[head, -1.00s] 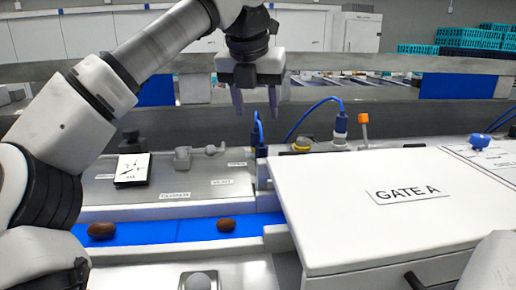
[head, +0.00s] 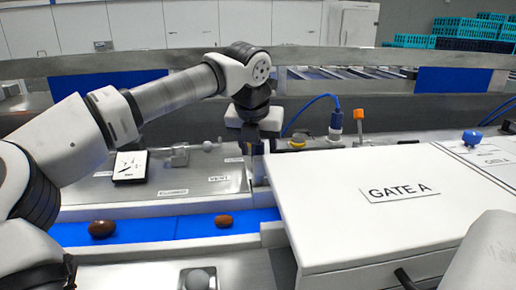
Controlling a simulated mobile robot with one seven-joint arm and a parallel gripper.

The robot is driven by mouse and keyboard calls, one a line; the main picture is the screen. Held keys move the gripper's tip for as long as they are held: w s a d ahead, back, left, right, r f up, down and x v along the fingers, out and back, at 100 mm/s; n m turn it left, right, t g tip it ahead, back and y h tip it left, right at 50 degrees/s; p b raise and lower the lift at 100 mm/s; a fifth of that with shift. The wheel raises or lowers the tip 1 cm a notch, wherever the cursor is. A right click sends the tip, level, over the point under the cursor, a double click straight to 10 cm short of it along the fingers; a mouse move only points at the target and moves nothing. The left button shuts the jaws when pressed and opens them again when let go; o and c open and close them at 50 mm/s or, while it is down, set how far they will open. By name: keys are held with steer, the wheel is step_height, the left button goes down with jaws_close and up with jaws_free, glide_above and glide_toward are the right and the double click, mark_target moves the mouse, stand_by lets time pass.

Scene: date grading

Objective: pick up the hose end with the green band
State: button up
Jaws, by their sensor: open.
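No green band shows on any hose end. A blue hose (head: 313,104) arcs down to a grey-and-blue hose end (head: 336,124), which stands upright behind the white gate box. My gripper (head: 257,152) is open and points down left of that hose, at the box's back left corner. A bit of blue shows around its fingers, where the lower parts are hard to make out. I cannot tell whether the fingers are around a hose end or touching one.
The white GATE A box (head: 350,215) fills the right side. A blue belt (head: 175,229) carries two brown dates (head: 102,229) (head: 223,220). A dial (head: 130,166) sits on the metal panel. An orange-topped lever (head: 358,116) and a yellow ring (head: 297,142) stand behind the box.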

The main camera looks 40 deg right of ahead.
steer(key=shift+w+d+f, duration=0.1)
steer(key=shift+d+f, duration=0.05)
steer(key=shift+f, duration=0.3)
jaws_close()
steer(key=shift+r, duration=0.1)
